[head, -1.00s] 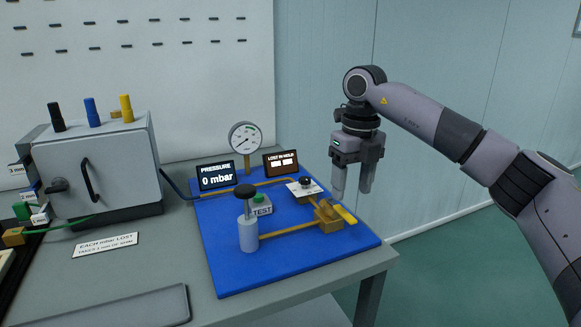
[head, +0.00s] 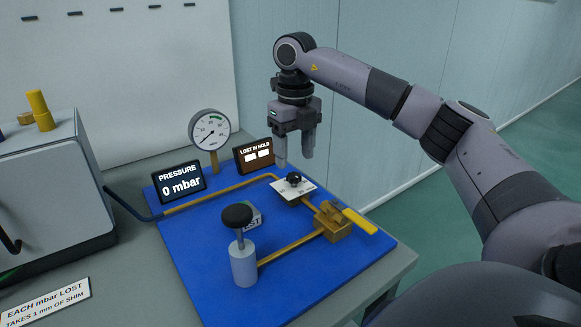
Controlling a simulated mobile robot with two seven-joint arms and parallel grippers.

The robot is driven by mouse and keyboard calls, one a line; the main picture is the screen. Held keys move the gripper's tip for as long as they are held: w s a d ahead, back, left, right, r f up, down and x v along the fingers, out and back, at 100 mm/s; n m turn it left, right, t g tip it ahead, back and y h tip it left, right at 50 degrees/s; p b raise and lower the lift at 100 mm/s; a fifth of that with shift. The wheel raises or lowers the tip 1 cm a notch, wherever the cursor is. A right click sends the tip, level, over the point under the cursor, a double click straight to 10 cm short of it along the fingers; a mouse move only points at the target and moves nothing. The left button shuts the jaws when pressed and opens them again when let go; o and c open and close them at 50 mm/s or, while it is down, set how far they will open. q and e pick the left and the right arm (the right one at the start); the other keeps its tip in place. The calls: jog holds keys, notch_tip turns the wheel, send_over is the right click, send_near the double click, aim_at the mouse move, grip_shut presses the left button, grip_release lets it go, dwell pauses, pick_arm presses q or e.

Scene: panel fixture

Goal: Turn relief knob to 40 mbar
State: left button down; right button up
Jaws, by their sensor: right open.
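The relief knob (head: 294,179) appears to be the small black knob on a white dial plate (head: 302,193), on the brass line of the blue board. Its scale marks are too small to read. My right gripper (head: 295,159) is open and empty, fingers pointing down, just above and behind the knob in the picture, apart from it. The pressure display (head: 181,183) reads 0 mbar. The round gauge (head: 210,129) stands behind it, its needle at the lower left. My left gripper is out of view.
A hand pump with a black top (head: 237,216) stands at the front of the blue board (head: 200,262), partly hiding the TEST block (head: 254,221). A yellow-handled valve (head: 335,225) is at the right. A grey box (head: 50,200) stands at left.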

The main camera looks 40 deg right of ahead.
aim_at(294, 175)
notch_tip(294, 175, down, 4)
jog(key=shift+r, duration=0.1)
jog(key=shift+f, duration=0.3)
jog(key=c, duration=1)
jog(key=shift+c, duration=0.2)
